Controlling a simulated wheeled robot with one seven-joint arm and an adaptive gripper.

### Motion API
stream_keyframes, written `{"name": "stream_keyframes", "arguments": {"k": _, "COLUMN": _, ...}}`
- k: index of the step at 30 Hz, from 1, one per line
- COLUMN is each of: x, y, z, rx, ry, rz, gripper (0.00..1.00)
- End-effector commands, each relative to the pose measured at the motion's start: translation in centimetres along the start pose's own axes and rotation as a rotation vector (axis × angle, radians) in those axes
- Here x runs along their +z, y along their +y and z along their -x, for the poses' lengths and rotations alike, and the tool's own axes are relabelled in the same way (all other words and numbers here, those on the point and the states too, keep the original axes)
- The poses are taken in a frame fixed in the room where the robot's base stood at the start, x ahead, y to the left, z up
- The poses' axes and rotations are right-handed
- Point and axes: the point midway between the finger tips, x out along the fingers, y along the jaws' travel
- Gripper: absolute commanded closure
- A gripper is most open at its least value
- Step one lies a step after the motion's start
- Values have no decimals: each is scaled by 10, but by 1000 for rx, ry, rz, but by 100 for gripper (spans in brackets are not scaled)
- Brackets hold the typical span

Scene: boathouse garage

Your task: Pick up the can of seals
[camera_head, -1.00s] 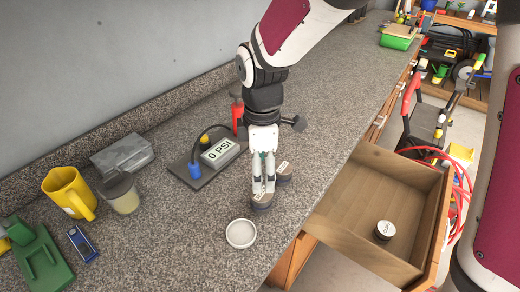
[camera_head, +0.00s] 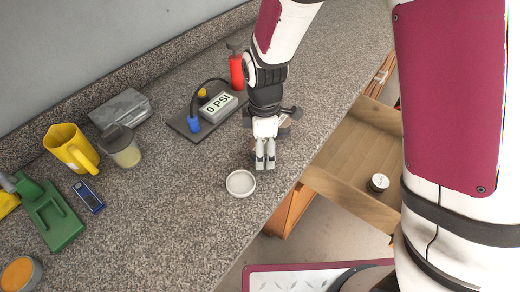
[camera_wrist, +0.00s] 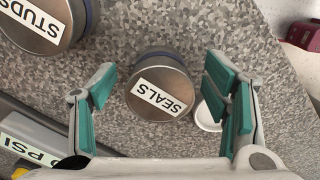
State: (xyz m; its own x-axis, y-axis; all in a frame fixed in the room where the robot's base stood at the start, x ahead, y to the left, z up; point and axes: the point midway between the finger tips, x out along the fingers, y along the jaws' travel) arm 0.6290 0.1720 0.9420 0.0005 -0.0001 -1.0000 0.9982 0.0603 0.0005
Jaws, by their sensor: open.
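The can of seals (camera_wrist: 158,90) is a round metal can with a white "SEALS" label on top, upright on the speckled counter. In the wrist view it lies between my two open fingers, beyond their tips or near them; I see no contact. My gripper (camera_head: 265,166) is open and empty, pointing down over the counter in the head view, where it hides most of the can. In the wrist view my gripper (camera_wrist: 165,105) shows teal finger pads on both sides of the can.
A "STUDS" can (camera_wrist: 42,22) stands close by. A shallow white dish (camera_head: 240,184) sits next to my gripper. The pressure gauge (camera_head: 215,108) is behind. An open drawer (camera_head: 350,150) holds another can (camera_head: 377,184). Left are a yellow mug (camera_head: 68,148) and jar (camera_head: 122,150).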

Motion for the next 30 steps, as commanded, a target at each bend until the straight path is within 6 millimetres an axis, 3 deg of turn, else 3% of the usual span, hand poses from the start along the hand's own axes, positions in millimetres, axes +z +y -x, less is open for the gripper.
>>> {"name": "stream_keyframes", "arguments": {"k": 2, "x": 0, "y": 0, "z": 0, "rx": 0, "ry": 0, "rz": 0, "gripper": 31}}
{"name": "stream_keyframes", "arguments": {"k": 3, "x": 0, "y": 0, "z": 0, "rx": 0, "ry": 0, "rz": 0, "gripper": 35}}
{"name": "stream_keyframes", "arguments": {"k": 10, "x": 0, "y": 0, "z": 0, "rx": 0, "ry": 0, "rz": 0, "gripper": 87}}
{"name": "stream_keyframes", "arguments": {"k": 22, "x": 0, "y": 0, "z": 4, "rx": 1, "ry": 1, "rz": 0, "gripper": 88}}
{"name": "stream_keyframes", "arguments": {"k": 30, "x": 0, "y": 2, "z": 30, "rx": 4, "ry": 2, "rz": -1, "gripper": 88}}
